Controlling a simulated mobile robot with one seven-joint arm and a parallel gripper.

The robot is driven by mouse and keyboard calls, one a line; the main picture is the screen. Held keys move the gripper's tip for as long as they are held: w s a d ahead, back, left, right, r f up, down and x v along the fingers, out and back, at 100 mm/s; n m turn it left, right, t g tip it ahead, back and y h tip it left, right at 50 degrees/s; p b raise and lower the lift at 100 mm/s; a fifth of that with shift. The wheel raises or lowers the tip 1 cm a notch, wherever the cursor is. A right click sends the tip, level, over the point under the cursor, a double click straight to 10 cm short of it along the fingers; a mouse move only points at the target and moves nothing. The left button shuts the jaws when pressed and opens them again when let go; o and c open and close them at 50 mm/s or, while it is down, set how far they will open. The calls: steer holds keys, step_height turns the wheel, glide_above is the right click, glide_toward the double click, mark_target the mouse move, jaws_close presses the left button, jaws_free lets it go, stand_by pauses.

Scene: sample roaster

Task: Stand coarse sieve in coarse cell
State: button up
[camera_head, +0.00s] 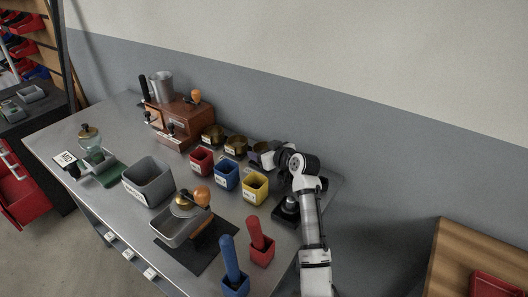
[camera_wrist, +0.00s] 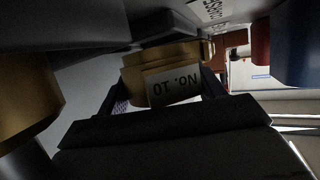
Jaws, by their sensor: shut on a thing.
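A brass sieve with a white label reading "No. 10" (camera_wrist: 175,85) is held between the two dark fingers of my gripper (camera_wrist: 162,98) in the wrist view. The label appears upside down there. In the head view my gripper (camera_head: 277,155) is at the back right of the table, and the held sieve (camera_head: 261,148) shows partly beside it. Two more brass sieves (camera_head: 213,132) (camera_head: 236,145) stand to its left. Another brass surface (camera_wrist: 25,95) is at the left edge of the wrist view.
Red (camera_head: 201,160), blue (camera_head: 227,176) and yellow (camera_head: 255,187) labelled cups stand in front of the sieves. A copper-coloured roaster (camera_head: 180,122) is behind left. The wall is close behind.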

steer(key=shift+f, duration=0.35)
steer(key=o, duration=1.1)
steer(key=shift+s+f, duration=0.1)
steer(key=shift+c, duration=0.2)
steer(key=shift+f, duration=0.1)
steer(key=shift+r+p, duration=0.35)
steer(key=v, duration=0.4)
steer(key=b+v, duration=0.1)
steer(key=v, duration=0.3)
steer(key=r+b+v, duration=0.1)
steer(key=v, duration=0.3)
steer(key=shift+r, duration=0.1)
